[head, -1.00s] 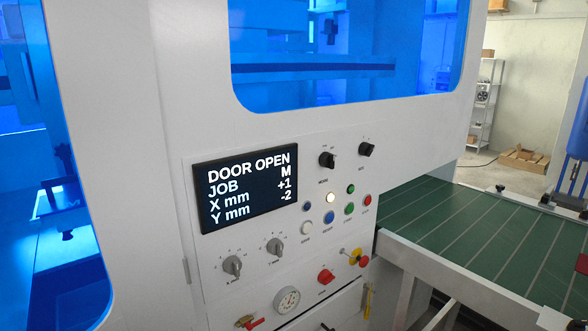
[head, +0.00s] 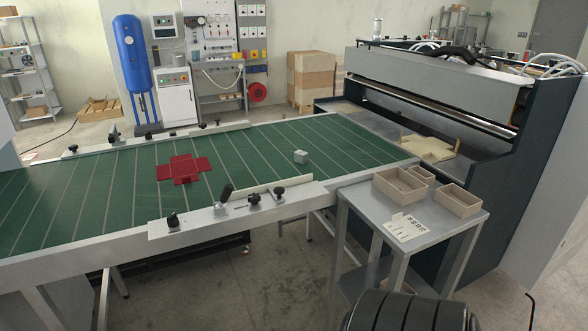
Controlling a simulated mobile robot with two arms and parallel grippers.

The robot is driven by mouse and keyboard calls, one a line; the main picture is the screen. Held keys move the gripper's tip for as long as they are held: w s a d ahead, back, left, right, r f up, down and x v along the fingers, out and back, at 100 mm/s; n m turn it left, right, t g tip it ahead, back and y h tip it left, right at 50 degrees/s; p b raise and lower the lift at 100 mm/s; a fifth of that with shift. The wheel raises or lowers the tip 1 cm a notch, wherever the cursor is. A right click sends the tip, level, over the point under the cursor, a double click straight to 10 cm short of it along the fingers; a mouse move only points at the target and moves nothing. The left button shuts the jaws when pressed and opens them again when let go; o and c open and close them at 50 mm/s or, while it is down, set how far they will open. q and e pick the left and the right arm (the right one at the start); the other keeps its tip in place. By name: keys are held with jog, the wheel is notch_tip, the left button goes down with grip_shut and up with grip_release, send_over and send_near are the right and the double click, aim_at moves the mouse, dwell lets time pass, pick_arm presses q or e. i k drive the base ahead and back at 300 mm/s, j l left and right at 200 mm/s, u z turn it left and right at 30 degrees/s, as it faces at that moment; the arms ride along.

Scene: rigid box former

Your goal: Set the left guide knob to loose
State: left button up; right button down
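Several black guide knobs stand on the rails of the green conveyor table (head: 90,205). Neither of my grippers is in view.
A grey side table (head: 355,205) with beige trays (head: 458,200) and a card (head: 405,227) stands at the right. Floor (head: 235,285) in front of the conveyor is clear.

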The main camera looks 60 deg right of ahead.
aim_at(255, 198)
jog(key=z, duration=1.55)
